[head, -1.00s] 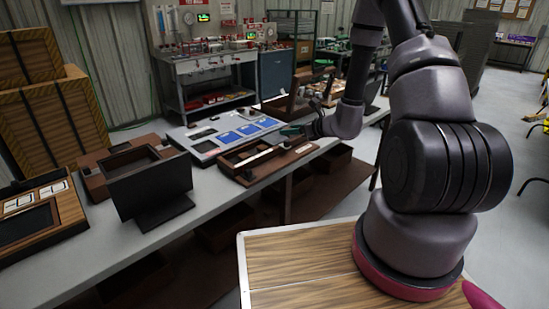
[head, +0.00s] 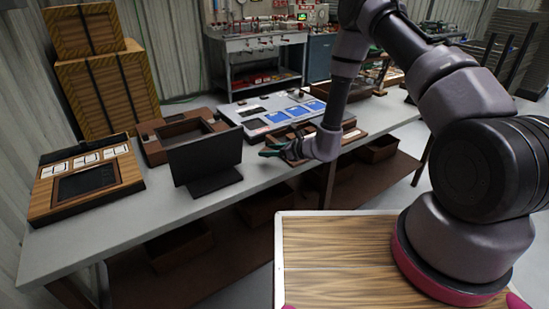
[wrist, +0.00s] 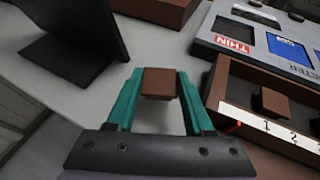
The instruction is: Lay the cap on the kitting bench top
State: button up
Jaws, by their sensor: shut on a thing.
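The cap is a small brown block (wrist: 158,80) between the teal fingertips of my gripper (wrist: 158,92) in the wrist view. My gripper is shut on it. In the head view, my gripper (head: 271,150) is over the bench, between the black monitor and the brown tray, and the cap is too small to make out there. The grey bench top (head: 255,180) shows bare below and around the gripper. In the wrist view, the bare bench top (wrist: 95,105) lies beyond and left of the cap. The exact height of the cap above it is hard to tell.
A black monitor (head: 205,160) stands left of the gripper. A brown tray with numbered slots (wrist: 250,120) is close on the right. Behind lies a grey panel with blue cards (head: 285,114). A wooden console (head: 85,183) sits at the far left.

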aim_at(270, 165)
jog(key=shift+f, duration=1.9)
jog(key=shift+f, duration=0.15)
jog(key=o, duration=1.3)
